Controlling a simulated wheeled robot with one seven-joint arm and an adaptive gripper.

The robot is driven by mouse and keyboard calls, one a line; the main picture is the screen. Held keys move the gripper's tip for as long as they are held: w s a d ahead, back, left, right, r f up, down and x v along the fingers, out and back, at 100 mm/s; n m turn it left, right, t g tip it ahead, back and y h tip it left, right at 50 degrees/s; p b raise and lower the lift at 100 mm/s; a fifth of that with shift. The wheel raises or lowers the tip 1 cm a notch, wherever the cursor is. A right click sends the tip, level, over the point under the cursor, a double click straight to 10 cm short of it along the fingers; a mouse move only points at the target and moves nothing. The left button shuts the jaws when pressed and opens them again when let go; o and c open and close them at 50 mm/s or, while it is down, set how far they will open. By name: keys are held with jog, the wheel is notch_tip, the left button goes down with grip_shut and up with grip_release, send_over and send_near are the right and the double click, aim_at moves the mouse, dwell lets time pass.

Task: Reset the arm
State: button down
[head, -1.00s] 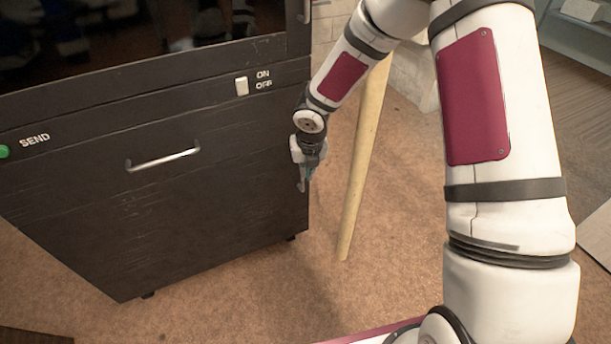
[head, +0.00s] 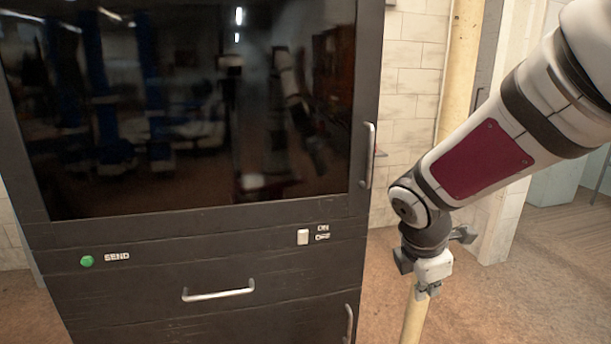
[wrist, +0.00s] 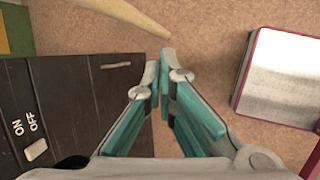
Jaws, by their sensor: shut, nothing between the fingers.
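My gripper (head: 428,291) hangs at the end of my white arm, to the right of the dark cabinet in the head view. It points downward and is apart from the cabinet. In the wrist view my gripper (wrist: 163,55) has its two teal-sided fingers together at the tips, with nothing between them. Brown floor lies below the fingertips.
The dark cabinet (head: 120,285) has a glass door (head: 200,120), a drawer handle (head: 218,294), a green SEND button (head: 87,261) and an ON/OFF switch (head: 303,237). A pale yellow pole (head: 458,75) stands close behind my gripper. Open floor (head: 560,275) lies to the right.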

jog(key=s+a+r+m+y+p, duration=0.1)
jog(key=s+r+m+p, duration=0.1)
jog(key=s+r+m, duration=0.4)
jog(key=s+a+r+m+y+p, duration=0.1)
jog(key=s+r+m, duration=0.5)
jog(key=s+m, duration=0.7)
jog(key=shift+s+a+r+t+y+p, duration=0.35)
jog(key=shift+s+y, duration=0.35)
jog(key=shift+s, duration=1.95)
